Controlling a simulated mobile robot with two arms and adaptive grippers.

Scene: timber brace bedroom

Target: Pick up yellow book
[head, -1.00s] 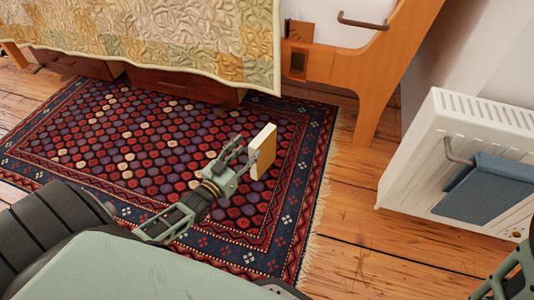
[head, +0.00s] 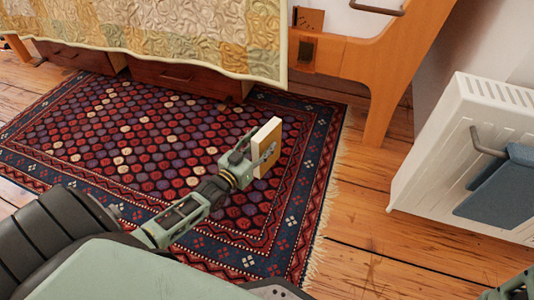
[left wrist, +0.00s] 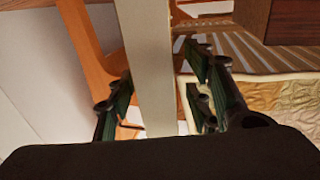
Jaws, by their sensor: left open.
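The yellow book (head: 266,134) stands upright over the patterned rug in the head view, its tan cover and pale page edge showing. I cannot tell whether it touches the rug. My left gripper (head: 264,156) is at the book, one finger in front of its cover. In the left wrist view the book (left wrist: 147,65) is a pale upright strip between the two spread fingers of my left gripper (left wrist: 162,108). The gripper is open, with gaps visible on both sides of the strip. Only a green piece of my right arm or gripper shows at the lower right corner.
The rug (head: 150,187) lies on a wooden floor (head: 365,225). A bed with a patchwork quilt (head: 190,40) and wooden end frame (head: 385,90) stands behind. A white radiator (head: 440,150) with a blue cloth (head: 500,190) is at the right. The floor between rug and radiator is clear.

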